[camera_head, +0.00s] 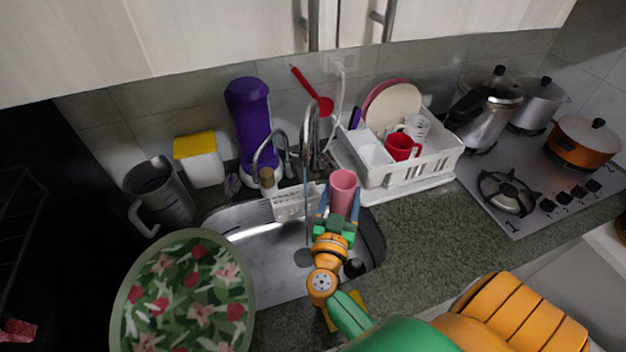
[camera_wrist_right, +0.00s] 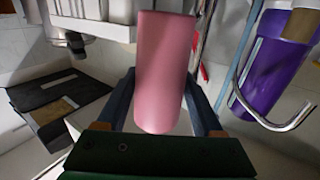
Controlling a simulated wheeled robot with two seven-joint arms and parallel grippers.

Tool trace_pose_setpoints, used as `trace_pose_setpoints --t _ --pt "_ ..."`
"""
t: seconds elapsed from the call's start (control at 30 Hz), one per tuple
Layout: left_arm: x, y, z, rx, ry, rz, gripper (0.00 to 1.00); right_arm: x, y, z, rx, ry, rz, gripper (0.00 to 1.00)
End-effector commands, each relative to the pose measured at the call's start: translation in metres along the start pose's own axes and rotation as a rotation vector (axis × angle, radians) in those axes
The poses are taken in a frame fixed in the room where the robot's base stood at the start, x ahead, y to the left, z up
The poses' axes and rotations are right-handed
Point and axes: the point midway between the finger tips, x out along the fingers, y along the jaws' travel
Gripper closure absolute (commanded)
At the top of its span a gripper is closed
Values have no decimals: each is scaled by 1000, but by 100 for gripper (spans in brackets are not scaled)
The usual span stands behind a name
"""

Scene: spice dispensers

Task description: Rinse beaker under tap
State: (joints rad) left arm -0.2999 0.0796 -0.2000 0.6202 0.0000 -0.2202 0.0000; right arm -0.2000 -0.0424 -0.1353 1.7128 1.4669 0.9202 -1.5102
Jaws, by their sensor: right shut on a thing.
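A pink beaker (camera_head: 343,190) is held upright, or nearly so, over the right side of the steel sink (camera_head: 262,262). My right gripper (camera_head: 338,208) is shut on it, a finger on each side. The wrist view shows the pink beaker (camera_wrist_right: 163,75) between the two fingers (camera_wrist_right: 160,95). My left gripper is not in view.
A purple dispenser (camera_head: 249,115) and grey jug (camera_head: 158,197) are behind and left. A white dish rack (camera_head: 410,172) stands right. A floral plate (camera_head: 185,295) covers the front left. Counter right of the sink is clear.

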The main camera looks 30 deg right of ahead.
Motion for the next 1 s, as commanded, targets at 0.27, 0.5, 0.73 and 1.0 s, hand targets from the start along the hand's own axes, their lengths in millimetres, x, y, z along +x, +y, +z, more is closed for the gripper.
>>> trace_pose_setpoints --t 0.27,0.5,0.73,1.0 --pt "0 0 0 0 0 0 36 0 0 0 0 0 0 87" --pt "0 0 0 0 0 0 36 -5 11 -9 2 -1 1 87" --pt "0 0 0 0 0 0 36 -15 33 -29 0 0 0 87" --pt "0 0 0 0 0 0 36 -21 46 -40 0 1 -1 87"
